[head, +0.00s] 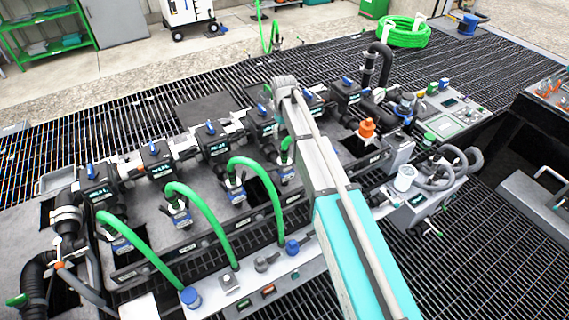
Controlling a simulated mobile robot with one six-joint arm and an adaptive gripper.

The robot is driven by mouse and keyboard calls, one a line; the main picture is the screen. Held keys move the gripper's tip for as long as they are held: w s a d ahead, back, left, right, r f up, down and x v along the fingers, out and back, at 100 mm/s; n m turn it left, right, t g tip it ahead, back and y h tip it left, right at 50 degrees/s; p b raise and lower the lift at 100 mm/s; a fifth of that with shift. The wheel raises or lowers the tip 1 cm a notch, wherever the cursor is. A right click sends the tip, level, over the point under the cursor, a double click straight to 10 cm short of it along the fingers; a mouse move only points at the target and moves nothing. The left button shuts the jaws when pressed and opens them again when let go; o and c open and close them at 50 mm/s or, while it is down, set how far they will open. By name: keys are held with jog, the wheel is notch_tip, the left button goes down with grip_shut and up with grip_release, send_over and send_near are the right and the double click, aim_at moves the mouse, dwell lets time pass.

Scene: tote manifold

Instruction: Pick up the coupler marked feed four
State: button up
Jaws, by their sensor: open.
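Several blue-and-grey couplers with pale labels stand in a row along the front of the manifold, on the ends of green hoses. From the left they are the first coupler (122,245), the second (180,214), the third (236,190) and one (288,173) just left of my arm. Their markings are too small to read, so I cannot tell which is feed four. My teal and white arm reaches up across the middle and hides part of the manifold behind it. My gripper is not visible.
Green hoses (199,212) arch down to a pale front ledge (210,306) with fittings such as a blue cap (191,297). Black valve blocks (157,159) with blue handles line the back. An orange fitting (367,128) and a white cup (404,178) stand right of my arm.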

aim_at(284, 148)
jog(key=shift+f+b, duration=3.8)
jog(key=shift+f, duration=0.2)
jog(key=shift+f, duration=0.15)
notch_tip(284, 148, down, 5)
jog(key=b, duration=0.5)
jog(key=shift+w, duration=0.15)
grip_shut()
